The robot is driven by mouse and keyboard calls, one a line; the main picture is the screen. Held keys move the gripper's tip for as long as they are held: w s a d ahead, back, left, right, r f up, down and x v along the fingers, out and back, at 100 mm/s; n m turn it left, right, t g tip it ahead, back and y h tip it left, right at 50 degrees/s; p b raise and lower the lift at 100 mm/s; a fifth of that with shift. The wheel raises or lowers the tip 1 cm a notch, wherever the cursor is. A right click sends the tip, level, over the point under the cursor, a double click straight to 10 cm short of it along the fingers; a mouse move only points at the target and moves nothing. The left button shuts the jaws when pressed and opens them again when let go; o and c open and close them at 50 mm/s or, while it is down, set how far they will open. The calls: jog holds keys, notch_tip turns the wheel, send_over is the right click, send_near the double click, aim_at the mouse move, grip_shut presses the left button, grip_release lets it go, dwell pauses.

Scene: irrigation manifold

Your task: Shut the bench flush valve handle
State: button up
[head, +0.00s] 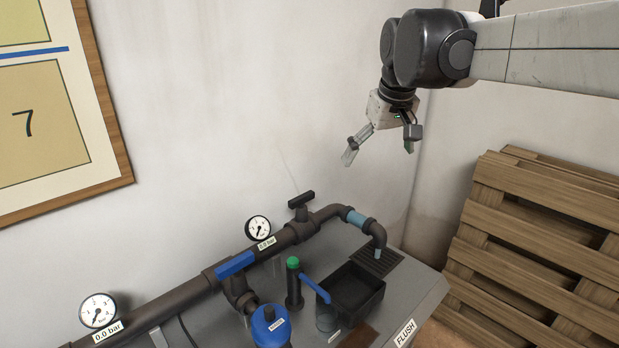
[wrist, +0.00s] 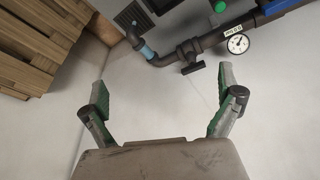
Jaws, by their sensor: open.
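A black handle (head: 301,199) stands on the dark pipe just before its bend down to the drain; it also shows in the wrist view (wrist: 192,68). A blue handle (head: 235,264) lies along the pipe further left.
A black tub (head: 353,291) and a drain grate (head: 377,261) sit on the grey bench (head: 425,278). Two gauges (head: 258,228) (head: 98,310) and a blue canister (head: 270,326) stand along the pipe. Wooden pallets (head: 540,225) lean at right. The air around my gripper is clear.

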jog(key=w+a+n+g, duration=0.1)
jog(key=w+a, duration=0.3)
jog(key=w, duration=0.6)
jog(key=n+g+p, duration=0.2)
jog(key=n+g, duration=0.1)
jog(key=n, duration=0.1)
send_over(302, 196)
notch_tip(302, 196, down, 14)
notch_tip(302, 196, down, 14)
jog(key=shift+s+r, duration=0.1)
jog(key=shift+r, duration=0.15)
jog(key=c, duration=1.1)
jog(key=shift+c, duration=0.2)
